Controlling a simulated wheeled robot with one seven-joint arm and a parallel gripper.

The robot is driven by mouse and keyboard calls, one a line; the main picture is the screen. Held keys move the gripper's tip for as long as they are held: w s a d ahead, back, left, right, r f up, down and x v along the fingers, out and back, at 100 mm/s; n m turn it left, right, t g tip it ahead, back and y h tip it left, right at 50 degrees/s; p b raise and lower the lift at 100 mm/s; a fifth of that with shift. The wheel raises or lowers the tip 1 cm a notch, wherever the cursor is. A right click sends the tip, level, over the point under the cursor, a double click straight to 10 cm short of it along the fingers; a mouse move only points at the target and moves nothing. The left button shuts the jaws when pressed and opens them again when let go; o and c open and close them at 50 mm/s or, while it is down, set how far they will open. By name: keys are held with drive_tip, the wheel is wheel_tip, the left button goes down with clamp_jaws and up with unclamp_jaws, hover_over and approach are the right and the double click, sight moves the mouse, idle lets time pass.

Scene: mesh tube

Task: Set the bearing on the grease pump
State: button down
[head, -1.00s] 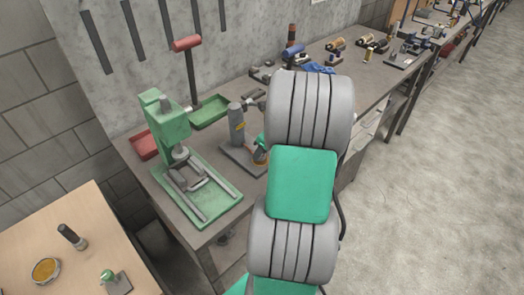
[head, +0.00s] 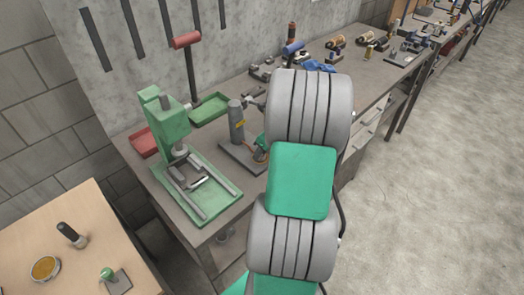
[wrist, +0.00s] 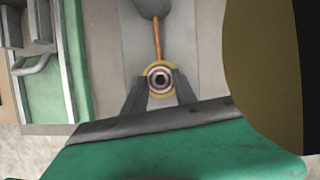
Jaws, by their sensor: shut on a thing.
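In the wrist view my gripper (wrist: 161,95) has its two dark fingers closed on the sides of a small ring-shaped bearing (wrist: 160,71) with a dark centre. A yellow round rim shows around the bearing. The bearing is over the pale base plate of the grease pump, in line with an orange tube that runs to the pump's grey body (wrist: 153,7). I cannot tell whether the bearing touches the pump. In the head view the grease pump (head: 236,122) is a grey upright cylinder on a flat plate, left of my arm.
A green press (head: 168,125) stands left of the pump, with green (head: 209,109) and red (head: 143,143) trays behind it. Its frame also shows at left in the wrist view (wrist: 68,60). A wooden table (head: 38,240) is at lower left. Open floor lies right.

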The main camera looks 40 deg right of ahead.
drive_tip(key=c, duration=0.9)
unclamp_jaws()
drive_tip(key=v, duration=0.8)
drive_tip(key=s+f+n, duration=0.1)
drive_tip(key=s+n, duration=0.1)
drive_tip(key=n, duration=0.3)
drive_tip(key=s+a+f+n+g, duration=0.1)
drive_tip(key=s+f+n, duration=0.1)
drive_tip(key=n, duration=0.4)
drive_tip(key=s+f+n+g, duration=0.1)
drive_tip(key=s+f+n, duration=0.1)
drive_tip(key=n, duration=0.4)
drive_tip(key=shift+s+a+f+y+b, duration=0.15)
drive_tip(key=shift+s+a+y+b, duration=0.1)
drive_tip(key=shift+a+y+b, duration=0.05)
drive_tip(key=s+a+r+n+g+h, duration=0.15)
drive_tip(key=s+a+n, duration=0.35)
drive_tip(key=a+n, duration=0.7)
drive_tip(key=w+a+r+n+t, duration=0.1)
drive_tip(key=a+r, duration=0.3)
drive_tip(key=a, duration=0.5)
drive_tip(key=w+a+r+n+t, duration=0.2)
drive_tip(key=w+a+r+n, duration=0.2)
drive_tip(key=a, duration=0.5)
drive_tip(key=shift+r, duration=0.3)
